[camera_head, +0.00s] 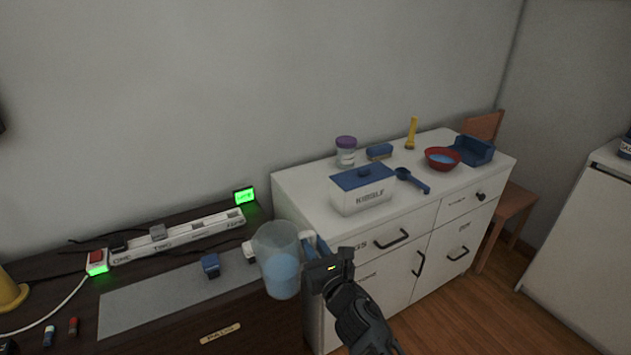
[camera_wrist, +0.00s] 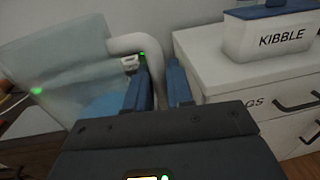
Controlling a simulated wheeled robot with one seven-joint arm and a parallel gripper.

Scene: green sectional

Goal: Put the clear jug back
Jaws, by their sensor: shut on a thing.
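The clear jug (camera_head: 279,262) is see-through, with something blue in its lower part. My gripper (camera_head: 314,248) is shut on its handle at the right side of the jug. The jug is held roughly upright in front of the dark desk and left of the white cabinet. In the wrist view the jug (camera_wrist: 62,75) fills the left side, and its pale handle (camera_wrist: 138,43) runs between the blue fingers of my gripper (camera_wrist: 160,85). The exact hold on the handle is partly hidden by the fingers.
The white cabinet (camera_head: 295,192) carries a kibble box (camera_head: 362,190), a blue scoop (camera_head: 412,181), a purple-lidded jar (camera_head: 346,152), a red bowl (camera_head: 442,158) and a blue tray (camera_head: 473,150). The dark desk (camera_head: 180,333) holds a power strip (camera_head: 178,237) and a grey mat (camera_head: 150,300). A wooden chair (camera_head: 512,205) stands right.

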